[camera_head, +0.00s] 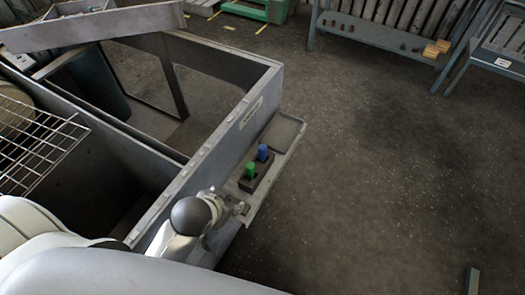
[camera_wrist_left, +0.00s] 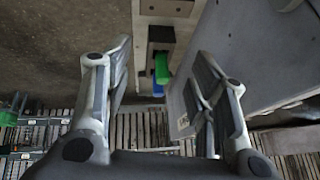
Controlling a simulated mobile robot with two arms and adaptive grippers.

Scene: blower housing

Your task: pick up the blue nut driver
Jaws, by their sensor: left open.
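The blue nut driver (camera_head: 262,152) stands upright in a dark holder block (camera_head: 262,173) on the narrow ledge (camera_head: 272,190) outside the housing wall. A green-handled driver (camera_head: 250,170) stands beside it, nearer to my arm. My left gripper (camera_head: 238,207) is at the near end of the ledge, short of the green driver. In the left wrist view its two fingers (camera_wrist_left: 162,50) are spread, with nothing held between them. There the green handle (camera_wrist_left: 162,68) shows between the fingers and partly hides the blue handle (camera_wrist_left: 158,90). My right gripper is not in view.
The grey blower housing (camera_head: 222,128) has open compartments to the left of the ledge. A wire rack (camera_head: 40,145) is at the far left. A slatted bench (camera_head: 375,35) stands at the back.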

